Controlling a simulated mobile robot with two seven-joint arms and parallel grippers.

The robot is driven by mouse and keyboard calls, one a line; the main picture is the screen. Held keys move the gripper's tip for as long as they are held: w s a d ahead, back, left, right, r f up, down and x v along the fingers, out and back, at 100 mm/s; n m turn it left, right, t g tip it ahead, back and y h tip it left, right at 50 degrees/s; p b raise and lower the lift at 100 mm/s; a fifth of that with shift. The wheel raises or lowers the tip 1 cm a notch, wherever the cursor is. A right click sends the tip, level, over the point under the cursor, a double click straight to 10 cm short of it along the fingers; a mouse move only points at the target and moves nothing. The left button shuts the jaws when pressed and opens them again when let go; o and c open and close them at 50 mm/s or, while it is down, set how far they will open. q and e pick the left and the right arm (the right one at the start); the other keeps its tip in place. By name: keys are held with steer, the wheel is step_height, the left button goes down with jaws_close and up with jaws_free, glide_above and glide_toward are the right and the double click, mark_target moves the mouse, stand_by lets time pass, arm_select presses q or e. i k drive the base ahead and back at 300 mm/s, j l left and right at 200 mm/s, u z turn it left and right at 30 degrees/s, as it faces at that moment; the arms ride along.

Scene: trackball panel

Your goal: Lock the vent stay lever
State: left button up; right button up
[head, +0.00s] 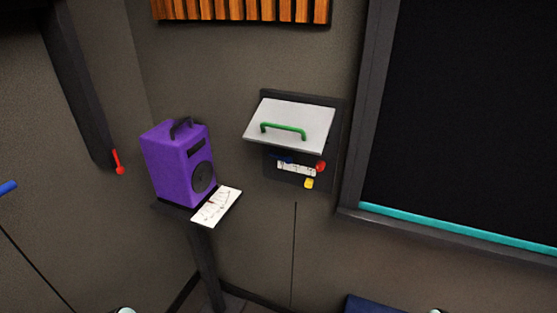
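A small red lever (118,162) hangs at the lower end of a dark slanted bar (78,85) on the left wall; it may be the vent stay lever, but I cannot tell for sure. It points down, with a rounded red tip. Whether it is locked cannot be told from here. Neither gripper shows in the head view. Only small pale rounded parts, probably of my own arms, show at the bottom edge, far below the lever.
A purple speaker (178,165) and a white meter card (216,207) sit on a narrow stand right of the lever. A wall panel has a raised grey flap (290,115) with a green handle (283,130), above a red knob (320,166) and a yellow piece (309,183). A dark framed window (460,120) is at right.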

mark_target(288, 160)
steer(key=i+j+u, duration=0.15)
steer(key=i+j, duration=0.2)
steer(key=j, duration=0.15)
steer(key=i+j+u, duration=0.15)
steer(key=i+j, duration=0.25)
